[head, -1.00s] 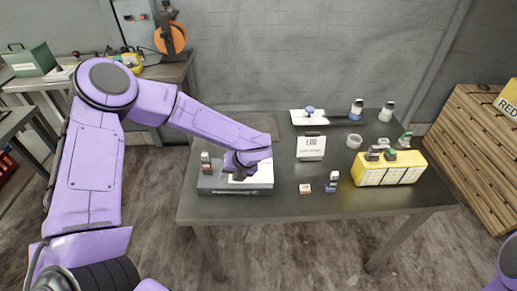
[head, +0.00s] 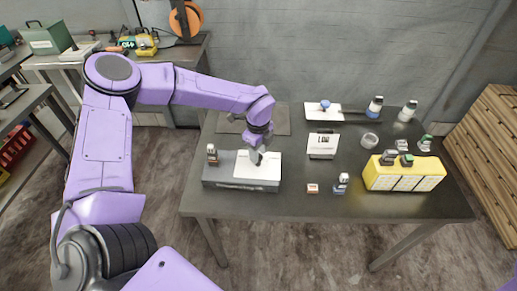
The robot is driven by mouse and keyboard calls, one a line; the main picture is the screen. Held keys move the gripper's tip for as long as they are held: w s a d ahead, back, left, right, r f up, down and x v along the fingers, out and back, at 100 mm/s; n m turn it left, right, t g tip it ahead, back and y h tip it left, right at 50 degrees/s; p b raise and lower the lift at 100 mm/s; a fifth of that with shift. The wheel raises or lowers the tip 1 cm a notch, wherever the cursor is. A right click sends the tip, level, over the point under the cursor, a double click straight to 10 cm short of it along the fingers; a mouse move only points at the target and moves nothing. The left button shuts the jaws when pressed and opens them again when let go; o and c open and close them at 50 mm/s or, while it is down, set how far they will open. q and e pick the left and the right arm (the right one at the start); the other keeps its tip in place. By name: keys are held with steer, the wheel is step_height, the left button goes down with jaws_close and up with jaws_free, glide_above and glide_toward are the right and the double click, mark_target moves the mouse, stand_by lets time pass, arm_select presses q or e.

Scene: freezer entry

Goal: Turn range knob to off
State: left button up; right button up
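A grey box-shaped device (head: 228,179) with a white top panel (head: 270,171) stands at the left front of the dark table. My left gripper (head: 256,158) points down at the white panel, at or just above it. Its fingers are small and dark here, and I cannot tell whether they are apart or touch the panel. I cannot make out a range knob on the device; the gripper covers part of the panel. My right gripper is not in view.
To the right are a white sign (head: 323,145), a small orange-and-white box (head: 312,188), a blue-labelled bottle (head: 341,183) and a yellow rack (head: 402,178). A white tray (head: 322,113) lies behind.

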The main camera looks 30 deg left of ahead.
arm_select(q)
steer(key=shift+s+d+r, duration=0.1)
steer(key=shift+s, duration=0.1)
jaws_close()
steer(key=shift+m, duration=0.3)
steer(key=shift+m+b, duration=0.35)
steer(key=shift+m, duration=0.55)
steer(key=m, duration=0.2)
steer(key=shift+m, duration=0.3)
steer(key=m, duration=0.3)
steer(key=shift+m, duration=1.9)
